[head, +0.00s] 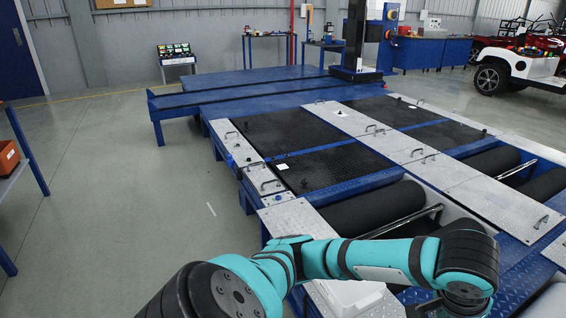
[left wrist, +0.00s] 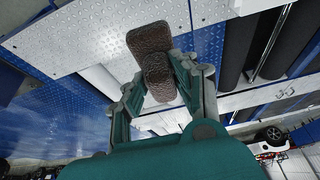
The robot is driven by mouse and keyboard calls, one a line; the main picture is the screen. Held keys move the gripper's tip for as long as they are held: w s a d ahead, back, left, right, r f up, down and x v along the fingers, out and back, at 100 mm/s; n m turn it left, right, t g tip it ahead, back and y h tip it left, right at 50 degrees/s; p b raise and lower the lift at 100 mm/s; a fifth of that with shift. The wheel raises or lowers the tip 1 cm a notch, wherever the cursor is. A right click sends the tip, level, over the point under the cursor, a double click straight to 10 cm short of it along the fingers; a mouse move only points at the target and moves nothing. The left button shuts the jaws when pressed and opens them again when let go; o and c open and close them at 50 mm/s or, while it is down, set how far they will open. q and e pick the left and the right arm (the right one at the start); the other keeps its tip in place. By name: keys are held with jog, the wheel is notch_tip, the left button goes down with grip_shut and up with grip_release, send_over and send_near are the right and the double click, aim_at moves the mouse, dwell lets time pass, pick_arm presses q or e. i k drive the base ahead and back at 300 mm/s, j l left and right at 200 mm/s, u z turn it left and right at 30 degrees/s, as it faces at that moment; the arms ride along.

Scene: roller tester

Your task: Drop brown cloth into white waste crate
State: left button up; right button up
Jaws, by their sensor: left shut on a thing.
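The brown cloth (left wrist: 148,40) shows in the left wrist view as a dark, folded, rough-textured piece. My left gripper (left wrist: 158,85) is shut on it, with part of the cloth sticking out beyond the fingers. In the head view my left arm reaches across the front to the right, and its gripper is mostly out of sight at the bottom edge; the cloth is hidden there. A white object (head: 352,294) shows partly under my left arm; I cannot tell whether it is the white waste crate. My right gripper is not in view.
The blue roller tester (head: 290,150) with black plates and silver covers fills the middle. Dark rollers (head: 370,207) lie just beyond my arm. An orange box (head: 8,157) sits on a shelf at the left. The grey floor at the left is clear.

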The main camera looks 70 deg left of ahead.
aim_at(341, 288)
jog(key=u, duration=1.55)
